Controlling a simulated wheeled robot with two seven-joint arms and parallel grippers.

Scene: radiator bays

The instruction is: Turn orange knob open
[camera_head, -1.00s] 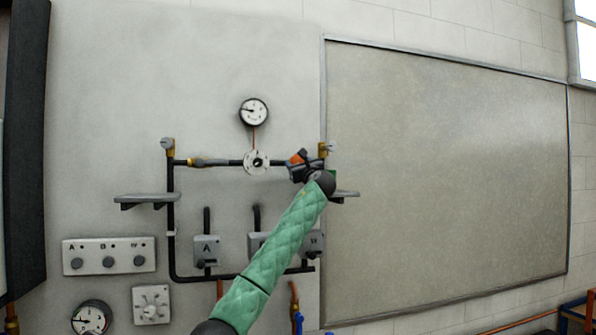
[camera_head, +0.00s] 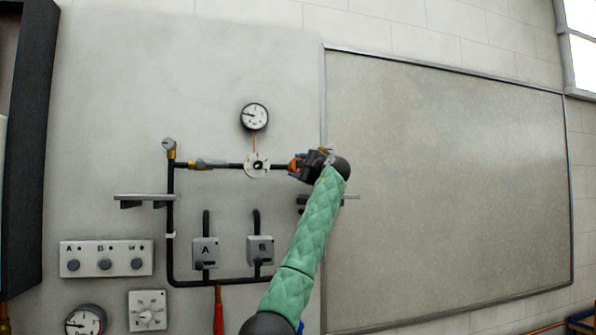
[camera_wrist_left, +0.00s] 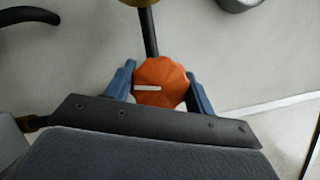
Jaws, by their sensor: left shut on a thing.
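The orange knob (camera_head: 294,166) sits on the right part of the black horizontal pipe, right of the white round flange. In the left wrist view the knob (camera_wrist_left: 160,84) is faceted, with a white line lying nearly level across its left half. My left gripper (camera_head: 299,165) is shut on it. In the wrist view its two blue fingers (camera_wrist_left: 160,88) stand on either side of the knob. The gripper and wrist hide part of the pipe end behind it. My right gripper is not in view.
A gauge (camera_head: 254,116) hangs above the pipe, over the flange (camera_head: 257,165). Boxes A (camera_head: 205,252) and B (camera_head: 261,250) are below. A small shelf (camera_head: 146,197) is at left. A large blank panel (camera_head: 450,180) fills the right.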

